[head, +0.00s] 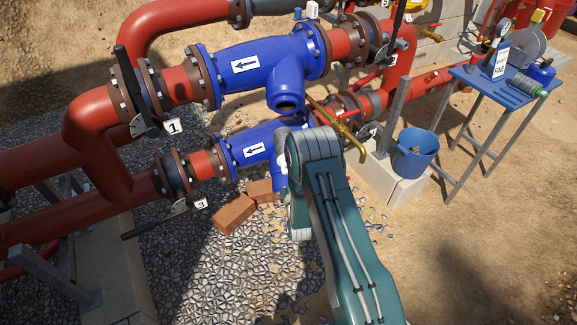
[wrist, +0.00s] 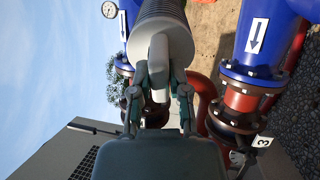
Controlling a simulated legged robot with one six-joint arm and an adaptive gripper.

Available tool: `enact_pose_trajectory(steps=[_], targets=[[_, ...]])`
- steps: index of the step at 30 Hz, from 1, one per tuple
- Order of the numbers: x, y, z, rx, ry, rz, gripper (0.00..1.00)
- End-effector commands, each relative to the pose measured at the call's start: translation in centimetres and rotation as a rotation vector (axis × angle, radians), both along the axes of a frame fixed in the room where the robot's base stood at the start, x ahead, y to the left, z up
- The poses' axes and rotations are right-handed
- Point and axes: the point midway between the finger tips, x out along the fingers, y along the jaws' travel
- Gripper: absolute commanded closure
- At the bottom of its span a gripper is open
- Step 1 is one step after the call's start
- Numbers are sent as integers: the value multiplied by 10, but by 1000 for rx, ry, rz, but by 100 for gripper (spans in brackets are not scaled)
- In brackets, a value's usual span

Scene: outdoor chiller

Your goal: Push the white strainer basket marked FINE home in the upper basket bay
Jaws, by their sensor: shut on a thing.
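In the wrist view my gripper (wrist: 161,88) is shut on the pale handle of a strainer basket (wrist: 158,42). The basket has a grey-white end cap and a dark ribbed body running away from me. No FINE mark shows on it. In the head view my arm hides the gripper and the basket. The upper blue strainer body (head: 262,62) carries a white arrow label, and its round bay mouth (head: 286,104) faces down towards me, just beyond my arm. I cannot tell whether the basket's far end is inside a bay.
A lower blue strainer (head: 258,146) lies below, partly behind my arm. Bricks (head: 233,213) lie on the gravel. A brass lever (head: 341,126) is close right of my arm. A blue bucket (head: 415,152) and a blue table (head: 490,85) with a FINE card (head: 501,62) stand right.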

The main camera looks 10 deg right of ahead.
Motion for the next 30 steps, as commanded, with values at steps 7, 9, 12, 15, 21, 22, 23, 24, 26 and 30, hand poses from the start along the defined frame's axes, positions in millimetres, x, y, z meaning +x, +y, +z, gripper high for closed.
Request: enact_pose_trajectory(steps=[7, 9, 12, 15, 21, 22, 23, 24, 26, 30], targets=[[48, -3, -28, -5, -143, -59, 100], [56, 0, -32, -9, -170, -70, 100], [62, 4, -35, -13, -195, -81, 100], [64, 7, -36, -16, -204, -84, 100], [64, 7, -36, -16, -205, -84, 100], [64, 7, -36, -15, -205, -85, 100], [64, 6, -36, -15, -206, -85, 100], [63, 6, -36, -16, -210, -84, 100], [61, 5, -38, -14, -225, -85, 100], [74, 1, -31, -12, -227, -86, 100]])
